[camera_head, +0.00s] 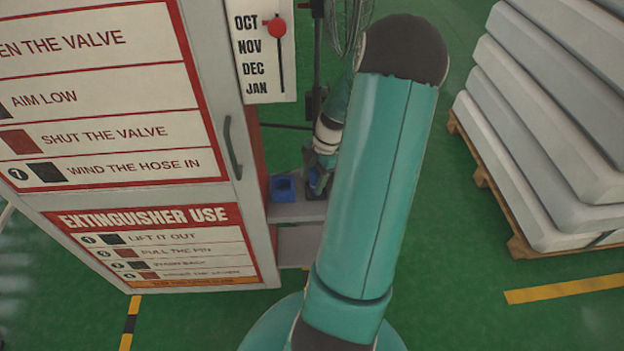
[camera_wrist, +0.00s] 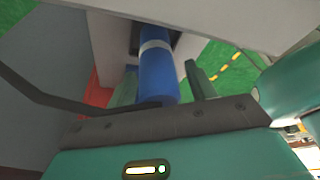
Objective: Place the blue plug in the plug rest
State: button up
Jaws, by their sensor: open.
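The blue plug (camera_wrist: 158,72) is a blue cylinder with a pale band, in the middle of the wrist view. It lies between the two fingers of my gripper (camera_wrist: 162,88), which is open with a gap on the right. The plug's far end is at a dark square recess (camera_wrist: 133,40); I cannot tell how deep it sits. In the head view my gripper (camera_head: 322,163) is over a grey shelf (camera_head: 295,211), with a bit of blue beside it, mostly hidden. A blue square holder with a dark opening (camera_head: 284,188) stands left of it on the shelf; I cannot tell which holder is the plug rest.
A white cabinet (camera_head: 236,172) with a grey handle stands close left of the shelf. A month sign with a red knob (camera_head: 277,27) is above. The green floor between is clear.

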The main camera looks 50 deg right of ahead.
jog(key=v, duration=1.1)
jog(key=shift+s, duration=0.1)
